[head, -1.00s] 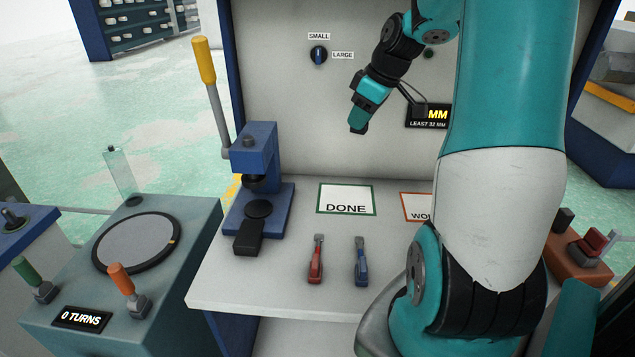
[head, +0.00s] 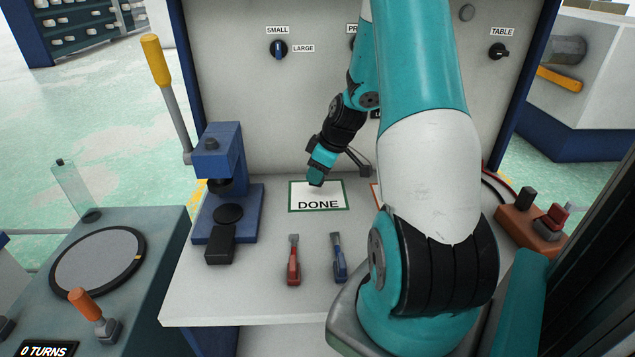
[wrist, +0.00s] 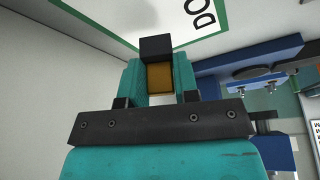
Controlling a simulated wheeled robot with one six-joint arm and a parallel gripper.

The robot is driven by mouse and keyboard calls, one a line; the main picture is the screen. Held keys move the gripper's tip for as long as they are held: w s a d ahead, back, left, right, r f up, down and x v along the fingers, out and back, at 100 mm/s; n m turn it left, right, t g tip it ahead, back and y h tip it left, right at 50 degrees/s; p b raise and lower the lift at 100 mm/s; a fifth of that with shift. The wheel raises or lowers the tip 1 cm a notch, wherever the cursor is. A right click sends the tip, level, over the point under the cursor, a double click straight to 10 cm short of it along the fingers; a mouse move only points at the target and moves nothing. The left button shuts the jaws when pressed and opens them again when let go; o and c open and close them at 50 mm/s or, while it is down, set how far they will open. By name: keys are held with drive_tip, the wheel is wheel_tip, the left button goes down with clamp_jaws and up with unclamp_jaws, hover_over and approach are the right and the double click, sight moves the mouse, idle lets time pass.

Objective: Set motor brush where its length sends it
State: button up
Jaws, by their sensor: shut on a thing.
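My gripper (head: 316,182) is just above the white DONE card (head: 301,189) with its green border, on the pale worktop. In the wrist view, my gripper (wrist: 159,85) is shut on the motor brush, a small block with a dark end (wrist: 156,47) and a brown-gold part between the teal fingers. The brush is not clear in the head view, and its length cannot be read. In the wrist view the DONE card (wrist: 207,22) lies beyond the brush. A second, orange-edged card (head: 376,197) is mostly hidden behind my arm.
A blue press (head: 222,165) with a yellow-handled lever stands left of the card. A turntable unit (head: 98,262) is at the left. A brown device (head: 532,228) stands at the right. A back panel carries knobs.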

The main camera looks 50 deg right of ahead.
drive_tip(key=shift+f, duration=1.65)
drive_tip(key=shift+f, duration=0.2)
drive_tip(key=o, duration=1)
drive_tip(key=shift+r, duration=0.15)
